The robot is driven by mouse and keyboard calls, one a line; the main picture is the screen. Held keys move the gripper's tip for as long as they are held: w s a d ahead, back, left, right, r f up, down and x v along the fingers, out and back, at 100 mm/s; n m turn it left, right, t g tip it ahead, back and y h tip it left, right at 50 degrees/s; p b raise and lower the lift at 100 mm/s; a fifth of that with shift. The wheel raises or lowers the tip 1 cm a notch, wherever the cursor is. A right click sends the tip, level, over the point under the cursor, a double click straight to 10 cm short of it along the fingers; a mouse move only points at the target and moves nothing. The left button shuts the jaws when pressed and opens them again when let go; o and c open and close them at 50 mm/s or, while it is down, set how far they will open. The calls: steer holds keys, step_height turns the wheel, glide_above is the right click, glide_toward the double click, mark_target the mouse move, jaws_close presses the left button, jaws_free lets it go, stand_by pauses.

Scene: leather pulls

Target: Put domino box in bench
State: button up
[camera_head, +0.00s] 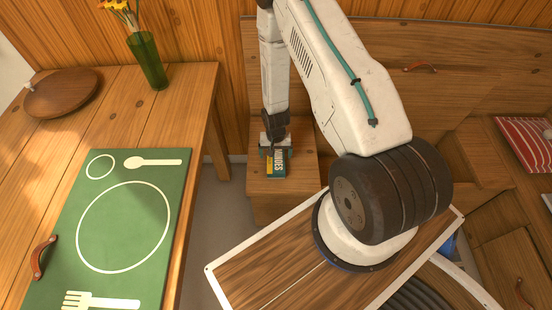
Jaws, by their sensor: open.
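The domino box (276,168) is a small dark green box with a yellow and cream label. It lies on a low wooden bench section (298,185) between the table and my base. My gripper (274,148) is right above the far end of the box, pointing down, with its jaws open. The fingertips are small and partly merge with the box, so I cannot tell whether they touch it. The bench (470,60) continues as wooden panels along the back and right, with a leather pull (420,67) on the back panel.
A wooden table (190,85) at left bears a green placemat (75,240), a round wooden board (62,93) and a green vase (147,62) with yellow flowers. A red striped cushion (525,143) lies at right. A narrow floor gap (215,235) separates the table from my base.

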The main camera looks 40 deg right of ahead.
mark_target(276, 156)
step_height(276, 156, down, 3)
steer(key=shift+d+f, duration=0.1)
steer(key=shift+c, duration=0.3)
steer(key=c, duration=1.3)
